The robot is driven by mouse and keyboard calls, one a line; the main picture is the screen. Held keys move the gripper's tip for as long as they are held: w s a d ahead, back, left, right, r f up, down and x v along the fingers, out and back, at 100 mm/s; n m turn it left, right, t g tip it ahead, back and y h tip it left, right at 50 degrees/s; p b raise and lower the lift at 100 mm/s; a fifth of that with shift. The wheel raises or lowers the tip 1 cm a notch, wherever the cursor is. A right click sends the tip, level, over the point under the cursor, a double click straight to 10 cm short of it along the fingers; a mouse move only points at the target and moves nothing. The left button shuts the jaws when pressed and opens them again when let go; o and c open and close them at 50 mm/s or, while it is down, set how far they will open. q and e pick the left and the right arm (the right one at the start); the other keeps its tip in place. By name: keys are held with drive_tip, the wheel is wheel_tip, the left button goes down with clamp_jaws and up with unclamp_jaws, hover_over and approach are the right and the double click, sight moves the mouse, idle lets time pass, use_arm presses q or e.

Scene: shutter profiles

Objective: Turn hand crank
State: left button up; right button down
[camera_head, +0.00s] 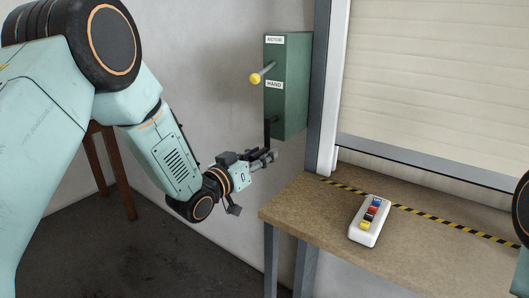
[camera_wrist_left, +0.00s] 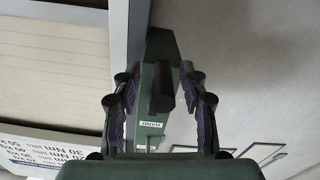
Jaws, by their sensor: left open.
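A green box (camera_head: 289,85) is mounted on the wall, with labels reading MOTOR and HAND. A black hand crank (camera_head: 267,132) hangs from its lower part, its arm pointing down. My left gripper (camera_head: 264,158) is at the crank's lower end and partly hides it. In the left wrist view the dark crank handle (camera_wrist_left: 162,88) shows between the two spread fingers of the left gripper (camera_wrist_left: 160,95), with gaps on both sides. My right gripper is out of view.
A lever with a yellow knob (camera_head: 256,78) sticks out of the box above the HAND label. A wooden bench (camera_head: 310,222) stands to the right, with a white button box (camera_head: 368,222) on it. A cream roller shutter (camera_head: 435,80) is behind the bench. A brown stool (camera_head: 92,165) stands at left.

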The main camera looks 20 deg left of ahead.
use_arm(q)
drive_tip(key=shift+x, duration=1)
drive_tip(key=shift+w, duration=0.2)
drive_tip(key=shift+c, duration=0.3)
drive_tip(key=shift+w+f, duration=0.1)
drive_tip(key=shift+w, duration=0.05)
drive_tip(key=shift+c, duration=1.4)
clamp_jaws()
